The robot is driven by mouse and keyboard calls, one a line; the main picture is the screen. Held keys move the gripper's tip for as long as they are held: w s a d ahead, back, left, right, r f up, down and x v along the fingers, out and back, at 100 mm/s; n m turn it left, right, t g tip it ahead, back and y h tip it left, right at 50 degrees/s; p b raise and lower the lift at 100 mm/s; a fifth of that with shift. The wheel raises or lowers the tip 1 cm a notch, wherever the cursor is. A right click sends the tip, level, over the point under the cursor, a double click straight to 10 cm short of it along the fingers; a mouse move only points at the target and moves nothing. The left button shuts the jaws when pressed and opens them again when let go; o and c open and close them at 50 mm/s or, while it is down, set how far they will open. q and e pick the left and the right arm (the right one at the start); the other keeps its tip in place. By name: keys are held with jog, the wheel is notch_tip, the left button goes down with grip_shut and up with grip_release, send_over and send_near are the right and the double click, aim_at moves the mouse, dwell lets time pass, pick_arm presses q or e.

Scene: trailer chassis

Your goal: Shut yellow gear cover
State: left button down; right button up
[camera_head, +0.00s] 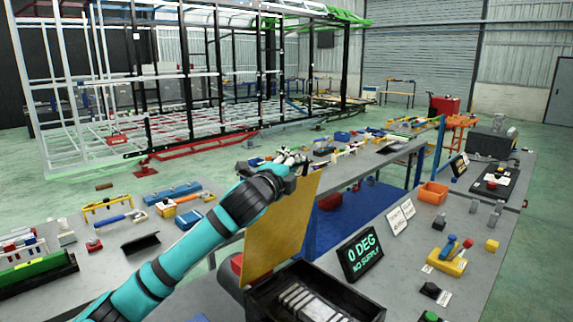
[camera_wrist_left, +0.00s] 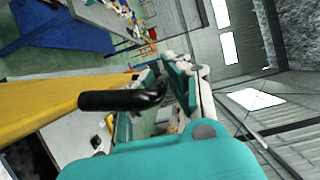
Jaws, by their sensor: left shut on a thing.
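The yellow gear cover (camera_head: 278,222) stands raised, nearly upright, at the back edge of an open black box (camera_head: 352,303). Grey slatted parts (camera_head: 305,303) show inside the box. My left gripper (camera_head: 288,163) is at the cover's top edge, with its arm coming in from the lower left. In the left wrist view the yellow cover (camera_wrist_left: 60,103) fills the left side, and a black handle (camera_wrist_left: 115,100) sticks out from it. My left gripper (camera_wrist_left: 165,85) is shut on this handle; the exact contact is partly hidden. My right gripper is in neither view.
A display reading "0 DEG NO SUPPLY" (camera_head: 361,254) stands right of the box. An orange bin (camera_head: 433,192) and a yellow block with a blue lever (camera_head: 447,262) are on the right bench. The left bench (camera_head: 120,263) holds several tools. A large frame (camera_head: 190,90) stands behind.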

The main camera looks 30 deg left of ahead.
pick_arm(q)
jog(key=c, duration=1.3)
grip_release()
jog(key=shift+c, duration=0.2)
jog(key=s+d, duration=0.1)
jog(key=s, duration=1.1)
